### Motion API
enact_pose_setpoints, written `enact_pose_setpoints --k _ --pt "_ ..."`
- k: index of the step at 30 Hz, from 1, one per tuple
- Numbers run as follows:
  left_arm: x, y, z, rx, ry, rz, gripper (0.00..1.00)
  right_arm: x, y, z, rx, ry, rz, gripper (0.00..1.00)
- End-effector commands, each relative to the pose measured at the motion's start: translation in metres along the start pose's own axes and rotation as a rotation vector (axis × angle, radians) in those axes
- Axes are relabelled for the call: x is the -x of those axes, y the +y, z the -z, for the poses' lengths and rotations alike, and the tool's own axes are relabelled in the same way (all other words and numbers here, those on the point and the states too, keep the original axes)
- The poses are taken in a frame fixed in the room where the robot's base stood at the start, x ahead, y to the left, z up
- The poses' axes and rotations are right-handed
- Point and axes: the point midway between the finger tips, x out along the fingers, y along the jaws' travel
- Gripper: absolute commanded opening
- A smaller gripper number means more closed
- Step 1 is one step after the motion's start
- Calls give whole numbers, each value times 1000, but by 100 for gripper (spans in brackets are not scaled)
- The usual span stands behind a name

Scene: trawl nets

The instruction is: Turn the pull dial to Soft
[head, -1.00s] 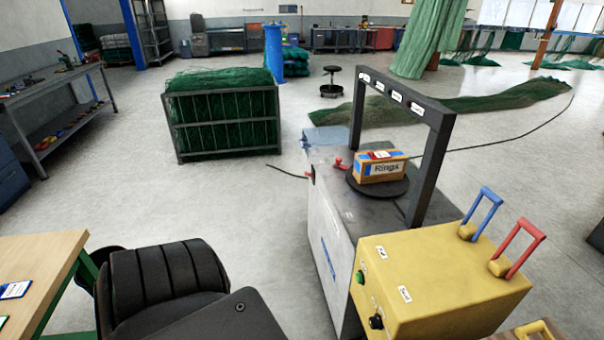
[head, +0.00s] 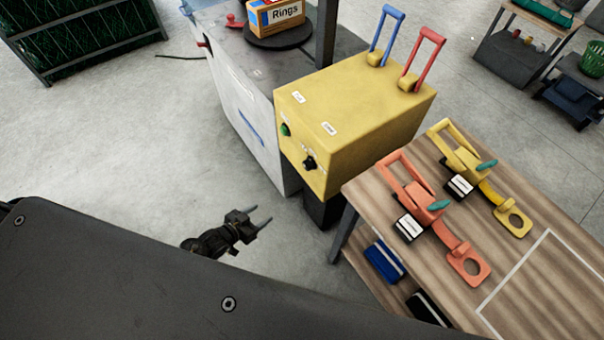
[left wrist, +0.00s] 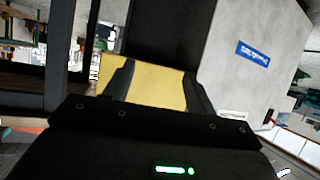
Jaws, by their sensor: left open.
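The pull dial is a small black knob (head: 309,163) on the front face of the yellow box (head: 355,100). Small marks sit around it, too small to read. A green button (head: 286,130) is to its left on the same face. My left gripper (head: 262,222) is open and empty, below and left of the dial and apart from the box. In the left wrist view its two dark fingers (left wrist: 158,90) are spread, with part of the yellow box (left wrist: 150,82) behind them. The dial is not clear in that view. My right gripper is not in view.
A grey cabinet (head: 250,100) with a box labelled Rings (head: 275,15) stands behind. A wooden table (head: 520,260) at the right holds an orange tool (head: 420,200) and a yellow tool (head: 470,160). Blue and red handles (head: 423,60) rise from the yellow box. Floor left of the cabinet is clear.

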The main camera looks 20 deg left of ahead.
Motion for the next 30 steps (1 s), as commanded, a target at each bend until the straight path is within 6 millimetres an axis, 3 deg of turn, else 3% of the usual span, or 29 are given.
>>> enact_pose_setpoints --k 1,3,6,9,17,30 --pt "-9 1 36 -30 118 -53 56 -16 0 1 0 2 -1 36" --pt "-8 9 85 -55 249 -125 56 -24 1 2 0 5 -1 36" --pt "-1 21 132 -79 374 -206 56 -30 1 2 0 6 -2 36" --pt "6 29 156 -90 436 -253 56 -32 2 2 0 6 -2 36" --pt "3 33 168 -92 456 -264 56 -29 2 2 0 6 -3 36" --pt "-63 54 200 -92 454 -263 56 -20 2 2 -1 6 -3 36"
